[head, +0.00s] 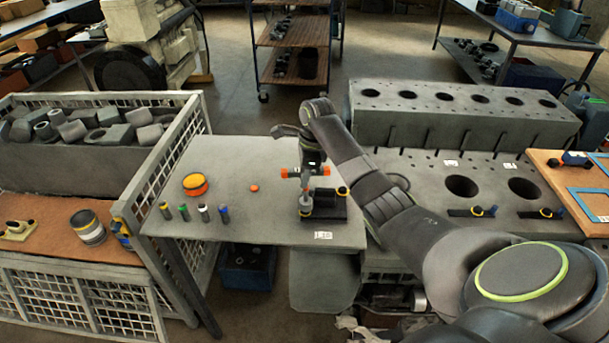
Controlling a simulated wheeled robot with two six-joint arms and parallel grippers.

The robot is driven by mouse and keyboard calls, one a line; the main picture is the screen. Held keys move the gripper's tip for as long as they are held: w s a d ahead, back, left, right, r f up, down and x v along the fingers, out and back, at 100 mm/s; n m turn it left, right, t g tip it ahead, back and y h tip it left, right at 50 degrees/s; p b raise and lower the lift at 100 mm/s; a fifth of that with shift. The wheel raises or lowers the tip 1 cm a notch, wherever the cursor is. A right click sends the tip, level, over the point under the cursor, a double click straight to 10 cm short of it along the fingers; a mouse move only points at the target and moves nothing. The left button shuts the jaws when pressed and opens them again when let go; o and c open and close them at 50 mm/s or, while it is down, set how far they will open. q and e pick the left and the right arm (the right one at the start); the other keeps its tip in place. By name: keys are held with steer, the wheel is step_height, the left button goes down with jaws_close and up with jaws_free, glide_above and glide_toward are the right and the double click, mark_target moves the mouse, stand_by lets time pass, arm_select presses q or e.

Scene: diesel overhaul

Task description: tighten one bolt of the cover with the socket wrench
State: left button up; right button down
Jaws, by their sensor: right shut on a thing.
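My right arm reaches in from the right, and my right gripper (305,173), with orange parts at its end, points down over the grey table. It is shut on an upright grey tool that looks like the socket wrench (303,193). The tool's lower end is at the left side of a small dark block (326,204), which seems to be the cover or its holder. Dark round pieces with yellow rings stand on this block, perhaps bolts. I cannot tell whether the socket sits on a bolt. My left gripper is not in view.
On the grey table (255,160) are an orange-and-yellow roll (195,185), a small orange disc (254,188) and several coloured markers (184,212). A mesh crate (160,170) borders it on the left. A grey engine block (455,115) stands to the right.

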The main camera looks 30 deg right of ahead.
steer(key=n, duration=0.5)
steer(key=shift+r+n+g, duration=0.1)
steer(key=shift+n+g, duration=0.3)
steer(key=n, duration=0.5)
steer(key=shift+s+n+g, duration=0.15)
steer(key=shift+n+g, duration=0.15)
steer(key=shift+g, duration=0.1)
steer(key=n, duration=0.4)
steer(key=shift+h, duration=0.3)
steer(key=shift+s+a+n+g, duration=0.1)
steer(key=shift+n+g, duration=0.4)
steer(key=shift+n, duration=1.6)
